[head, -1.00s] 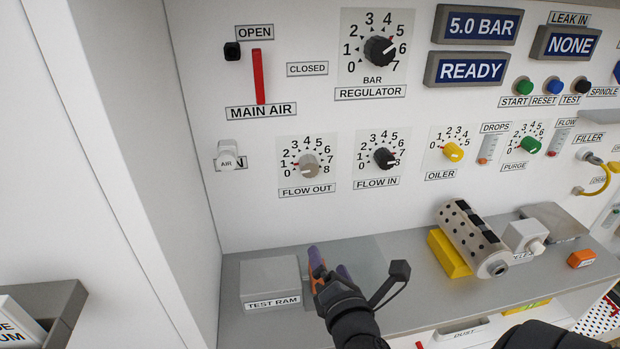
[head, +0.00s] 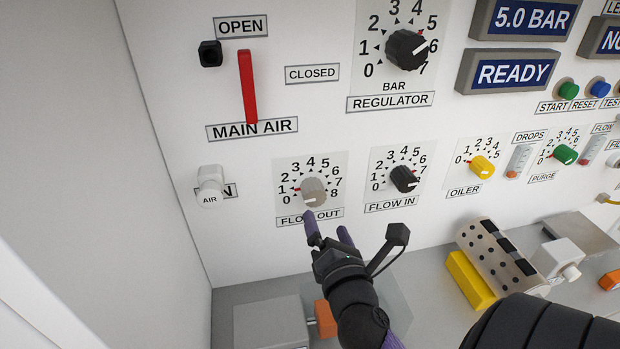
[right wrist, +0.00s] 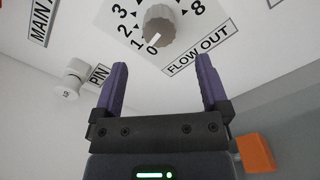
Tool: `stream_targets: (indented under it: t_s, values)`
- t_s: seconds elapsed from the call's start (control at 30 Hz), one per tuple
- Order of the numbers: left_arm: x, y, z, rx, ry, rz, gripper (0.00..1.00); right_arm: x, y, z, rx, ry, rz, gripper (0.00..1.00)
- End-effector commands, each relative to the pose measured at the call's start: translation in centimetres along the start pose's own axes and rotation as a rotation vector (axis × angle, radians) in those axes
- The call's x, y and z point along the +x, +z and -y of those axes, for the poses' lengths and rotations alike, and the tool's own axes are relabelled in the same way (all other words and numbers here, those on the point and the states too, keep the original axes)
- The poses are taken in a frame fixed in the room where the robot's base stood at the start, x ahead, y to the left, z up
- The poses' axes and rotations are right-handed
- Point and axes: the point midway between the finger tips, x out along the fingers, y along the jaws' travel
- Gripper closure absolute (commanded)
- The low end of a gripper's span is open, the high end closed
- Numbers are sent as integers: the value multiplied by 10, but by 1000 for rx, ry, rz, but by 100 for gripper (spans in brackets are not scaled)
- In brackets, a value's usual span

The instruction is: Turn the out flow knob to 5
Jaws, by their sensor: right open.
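The flow out knob (head: 313,192) is a grey round knob on the white panel, on a dial numbered 0 to 8 with a red tick near 1. Its white pointer line is toward 0, and the right wrist view shows the knob (right wrist: 159,24) with the line at the 0. The FLOW OUT label (head: 310,217) is below it, partly covered by a fingertip in the head view. My right gripper (head: 329,226) is open and empty, just below the knob and apart from it. In the right wrist view its purple fingers (right wrist: 161,66) point toward the knob. My left gripper is out of view.
The flow in knob (head: 404,179) is to the right, and the AIR knob (head: 210,186) sticks out to the left. The regulator knob (head: 406,49) and red main air lever (head: 248,86) are above. A grey test ram block (head: 268,323) and an orange block (head: 325,318) are below.

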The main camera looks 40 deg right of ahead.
Motion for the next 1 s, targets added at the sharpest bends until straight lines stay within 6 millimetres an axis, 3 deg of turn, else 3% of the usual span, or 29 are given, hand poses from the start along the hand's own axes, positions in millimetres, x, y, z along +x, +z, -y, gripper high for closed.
stream_targets:
  t_s: [0.3, 0.4, 0.8, 1.0]
  values:
    - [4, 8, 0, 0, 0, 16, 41, 70, 0, 0, -2, 2, 3, 5]
    - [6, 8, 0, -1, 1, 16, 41, 84, 0, 0, -2, 2, 2, 5]
    - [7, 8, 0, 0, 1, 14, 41, 95, 1, 0, -1, 0, 1, 5]
    - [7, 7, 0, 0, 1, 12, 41, 95, 1, 0, -1, 0, 1, 47]
